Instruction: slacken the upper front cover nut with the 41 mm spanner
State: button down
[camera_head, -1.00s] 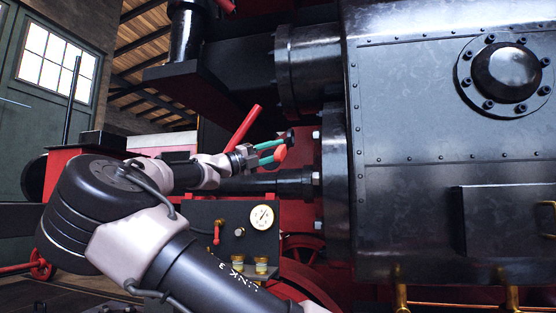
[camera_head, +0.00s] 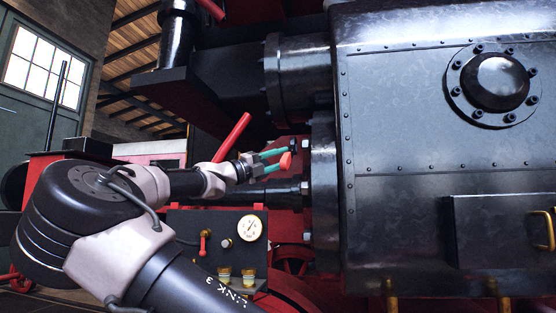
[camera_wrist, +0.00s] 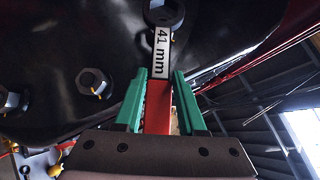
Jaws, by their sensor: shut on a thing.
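The spanner, with a red handle (camera_wrist: 158,105) and a "41 mm" label (camera_wrist: 161,50), is between the green fingers of my gripper (camera_wrist: 158,95) in the wrist view. Its dark ring end (camera_wrist: 163,12) is at the top edge there; I cannot tell whether it is around a nut. In the head view my gripper (camera_head: 276,160) is shut on the spanner (camera_head: 286,161), beside the front cover (camera_head: 325,180) at its upper left. A bright cover nut (camera_head: 304,187) shows below the gripper. The upper nut is not clearly visible behind the spanner's dark head.
Two more nuts on studs (camera_wrist: 92,82) (camera_wrist: 10,98) show at left in the wrist view. A red bar (camera_head: 231,137) slants just left of my gripper. A panel with a gauge (camera_head: 249,228) and brass fittings sits below. The large black casing (camera_head: 400,150) fills the right.

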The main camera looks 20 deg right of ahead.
aim_at(290, 157)
jog(key=shift+s+d, duration=0.6)
jog(key=shift+d, duration=0.25)
jog(key=shift+s+d, duration=0.6)
jog(key=shift+d, duration=0.2)
dwell(2.4)
jog(key=shift+r, duration=0.15)
jog(key=shift+s+a+r+n+t+y, duration=0.15)
jog(key=shift+r+n+y, duration=0.1)
jog(key=shift+r+n, duration=0.15)
jog(key=shift+s+a+r+n+t+y, duration=0.15)
jog(key=shift+r+n+y, duration=0.1)
jog(key=shift+n, duration=0.15)
jog(key=shift+d, duration=0.1)
jog(key=shift+s+r+n+y, duration=0.2)
jog(key=shift+r+n+y, duration=0.4)
jog(key=shift+r, duration=0.2)
jog(key=shift+s+a+r+n+y, duration=0.15)
jog(key=shift+a+r+n+y, duration=0.1)
jog(key=shift+r+n+y, duration=0.4)
jog(key=shift+r, duration=0.2)
